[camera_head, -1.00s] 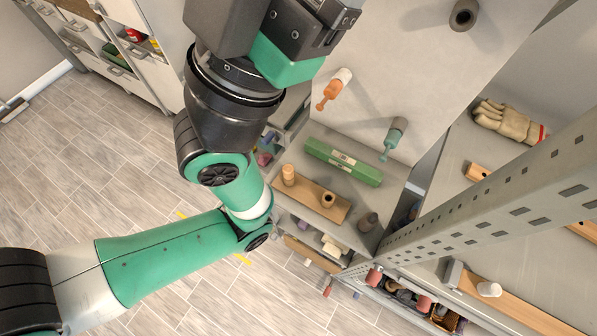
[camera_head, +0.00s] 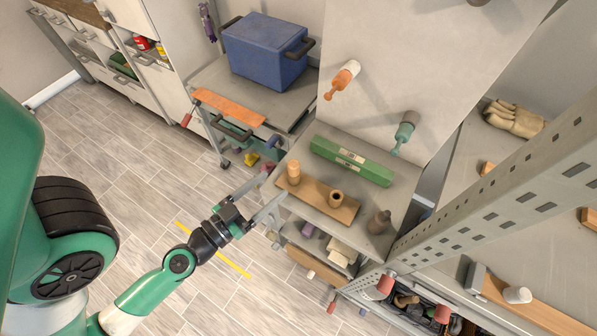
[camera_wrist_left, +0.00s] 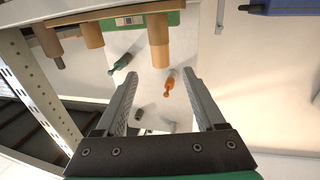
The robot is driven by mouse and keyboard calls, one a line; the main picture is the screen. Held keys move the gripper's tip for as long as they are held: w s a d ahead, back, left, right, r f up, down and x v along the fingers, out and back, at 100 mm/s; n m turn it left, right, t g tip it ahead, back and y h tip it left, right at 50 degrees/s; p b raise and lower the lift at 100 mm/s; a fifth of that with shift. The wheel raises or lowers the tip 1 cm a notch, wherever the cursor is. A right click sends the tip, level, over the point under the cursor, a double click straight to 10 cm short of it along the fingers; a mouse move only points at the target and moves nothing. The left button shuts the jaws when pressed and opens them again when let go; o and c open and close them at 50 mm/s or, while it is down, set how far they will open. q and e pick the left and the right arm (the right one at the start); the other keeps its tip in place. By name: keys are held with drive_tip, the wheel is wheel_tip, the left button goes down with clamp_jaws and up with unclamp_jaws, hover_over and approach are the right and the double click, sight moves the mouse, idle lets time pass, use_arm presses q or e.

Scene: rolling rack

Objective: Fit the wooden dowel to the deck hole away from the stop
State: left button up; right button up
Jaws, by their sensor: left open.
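A light wooden dowel (camera_head: 293,172) stands upright on the left end of a brown wooden board (camera_head: 315,196) on the rack's grey deck. In the left wrist view, which looks inverted, the dowel (camera_wrist_left: 158,30) hangs down from the top, beyond the fingers. My left gripper (camera_head: 270,192) is open and empty, just left of the deck edge, its fingers pointing at the dowel, apart from it. It also shows in the left wrist view (camera_wrist_left: 160,78).
A green box (camera_head: 350,160) lies behind the board and a dark bottle-shaped piece (camera_head: 379,221) stands to its right. An orange-handled tool (camera_head: 342,80) and a green one (camera_head: 404,133) project from the back panel. A blue crate (camera_head: 267,50) stands on a cart behind.

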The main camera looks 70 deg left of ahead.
sight(289, 170)
use_arm(q)
drive_tip(key=w+p, duration=0.1)
drive_tip(key=w+a+r+p, duration=0.1)
drive_tip(key=p, duration=0.1)
drive_tip(key=p+x, duration=0.1)
drive_tip(key=x, duration=0.1)
drive_tip(key=p+x, duration=0.1)
drive_tip(key=x, duration=0.1)
drive_tip(key=shift+a+f, duration=0.1)
drive_tip(key=shift+f, duration=0.15)
drive_tip(key=shift+w+a+f, duration=0.1)
drive_tip(key=shift+w+f, duration=0.1)
drive_tip(key=x, duration=0.2)
drive_tip(key=p+x, duration=0.1)
drive_tip(key=x, duration=0.2)
drive_tip(key=shift+w+f+p, duration=0.1)
drive_tip(key=shift+f+p, duration=0.15)
drive_tip(key=shift+p, duration=0.05)
clamp_jaws()
